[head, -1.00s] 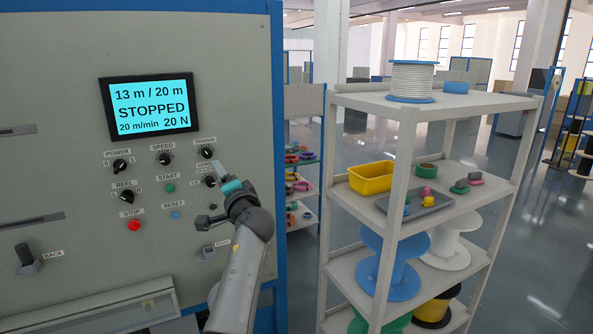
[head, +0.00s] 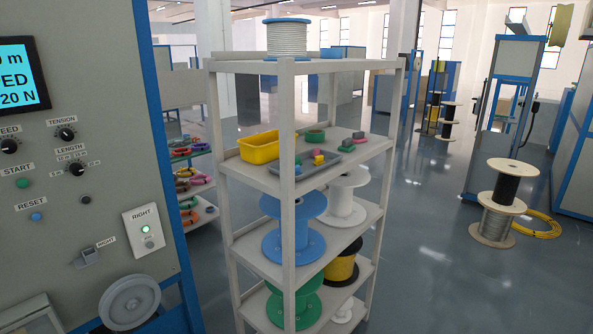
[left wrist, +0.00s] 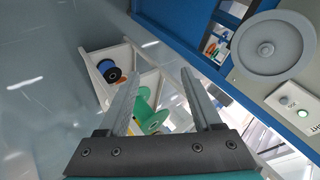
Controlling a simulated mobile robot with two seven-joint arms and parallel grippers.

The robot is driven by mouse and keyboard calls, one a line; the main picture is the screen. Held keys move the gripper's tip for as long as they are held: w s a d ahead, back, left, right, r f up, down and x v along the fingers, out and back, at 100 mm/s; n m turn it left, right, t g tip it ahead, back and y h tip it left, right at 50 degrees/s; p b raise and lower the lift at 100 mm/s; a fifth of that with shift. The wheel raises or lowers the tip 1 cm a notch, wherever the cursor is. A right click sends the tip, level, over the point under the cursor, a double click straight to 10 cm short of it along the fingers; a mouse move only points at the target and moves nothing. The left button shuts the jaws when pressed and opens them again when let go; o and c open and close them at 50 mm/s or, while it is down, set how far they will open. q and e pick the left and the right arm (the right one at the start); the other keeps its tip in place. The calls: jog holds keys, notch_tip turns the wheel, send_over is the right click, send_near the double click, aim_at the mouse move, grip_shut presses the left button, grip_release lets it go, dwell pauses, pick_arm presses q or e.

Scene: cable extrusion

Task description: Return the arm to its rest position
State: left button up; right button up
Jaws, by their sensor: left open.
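My left gripper (left wrist: 160,71) shows in the left wrist view with its two grey fingers spread apart and nothing between them. Through and past the gap I see a green reel (left wrist: 145,112) and part of a white shelf, apart from the fingers. Neither of my arms nor grippers is in the head view now. The right gripper is in no view.
The grey control panel (head: 110,95) stands at the left, with a grey wheel (head: 131,301) low on it, also in the left wrist view (left wrist: 290,62). A white shelf (head: 342,172) holds reels and trays. Open floor (head: 425,240) lies to its right.

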pick_arm(q)
jog(key=s+d+f+n+g+h+b, duration=0.1)
jog(key=s+d+f+g+b, duration=0.15)
jog(key=s+f, duration=0.7)
jog(key=s+d+f+n+g+h+b, duration=0.1)
jog(key=s+d+f, duration=0.2)
jog(key=s+f, duration=0.7)
jog(key=s+d+f+n+g+b, duration=0.1)
jog(key=s+f+g, duration=0.1)
jog(key=s, duration=0.9)
jog(key=s+d+f+n+g+h+b, duration=0.1)
jog(key=s+f, duration=0.4)
jog(key=s, duration=0.6)
jog(key=shift+s+d+g+h+b, duration=0.15)
jog(key=shift+s+g+h+b, duration=0.15)
jog(key=shift+b, duration=0.5)
